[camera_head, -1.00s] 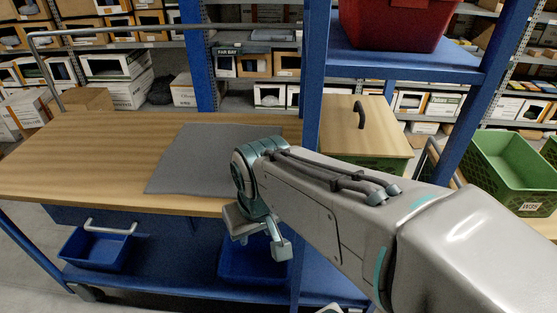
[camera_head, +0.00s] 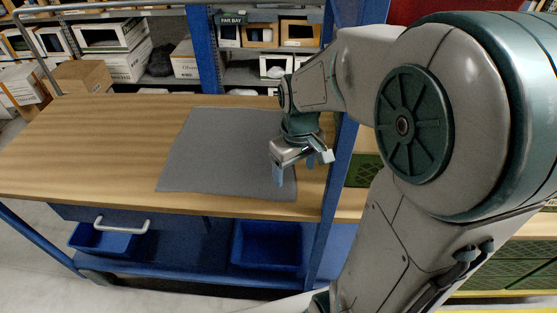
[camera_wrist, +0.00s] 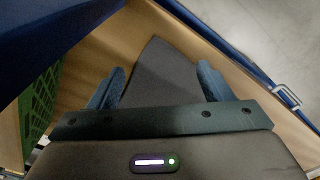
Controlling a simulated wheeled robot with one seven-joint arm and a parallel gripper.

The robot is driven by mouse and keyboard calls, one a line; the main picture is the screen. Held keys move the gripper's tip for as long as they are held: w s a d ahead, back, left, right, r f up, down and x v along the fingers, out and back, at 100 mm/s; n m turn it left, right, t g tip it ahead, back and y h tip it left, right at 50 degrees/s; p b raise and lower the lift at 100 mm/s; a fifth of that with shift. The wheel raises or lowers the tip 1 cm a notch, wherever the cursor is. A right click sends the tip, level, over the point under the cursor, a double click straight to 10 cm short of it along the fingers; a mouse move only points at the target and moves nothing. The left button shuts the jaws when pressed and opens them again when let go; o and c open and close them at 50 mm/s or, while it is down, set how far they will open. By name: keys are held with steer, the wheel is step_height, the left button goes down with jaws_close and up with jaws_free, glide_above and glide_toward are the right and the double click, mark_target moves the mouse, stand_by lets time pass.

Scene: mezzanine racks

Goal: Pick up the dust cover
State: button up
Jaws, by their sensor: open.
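The dust cover (camera_head: 215,155) is a flat grey sheet lying on the wooden top of the cart. In the wrist view the grey cover (camera_wrist: 157,75) lies below my gripper and between its fingers. My gripper (camera_head: 296,176) is open and empty over the cover's right part, near the front right corner. Its two blue fingers also show in the wrist view (camera_wrist: 160,86). The gap between the fingertips and the cover is hard to judge. My arm hides the far right part of the cover.
A blue upright post (camera_head: 333,180) stands close to the right of my gripper. A green crate (camera_wrist: 40,105) shows in the wrist view. The wooden top (camera_head: 90,150) is clear to the left. Blue bins (camera_head: 268,245) sit on the shelf below.

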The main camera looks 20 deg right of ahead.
mark_target(290, 197)
steer(key=shift+n+g, duration=0.3)
steer(key=shift+n, duration=0.3)
steer(key=f+b, duration=0.2)
steer(key=f, duration=0.1)
steer(key=w+f+b, duration=0.1)
steer(key=f+b, duration=0.2)
steer(key=f, duration=0.1)
steer(key=w+f+b, duration=0.1)
steer(key=f+b, duration=0.1)
steer(key=f, duration=0.2)
steer(key=shift+w+f, duration=0.2)
steer(key=shift+f, duration=0.05)
steer(key=shift+f, duration=0.1)
jaws_close()
step_height(290, 197, up, 12)
steer(key=p, duration=0.9)
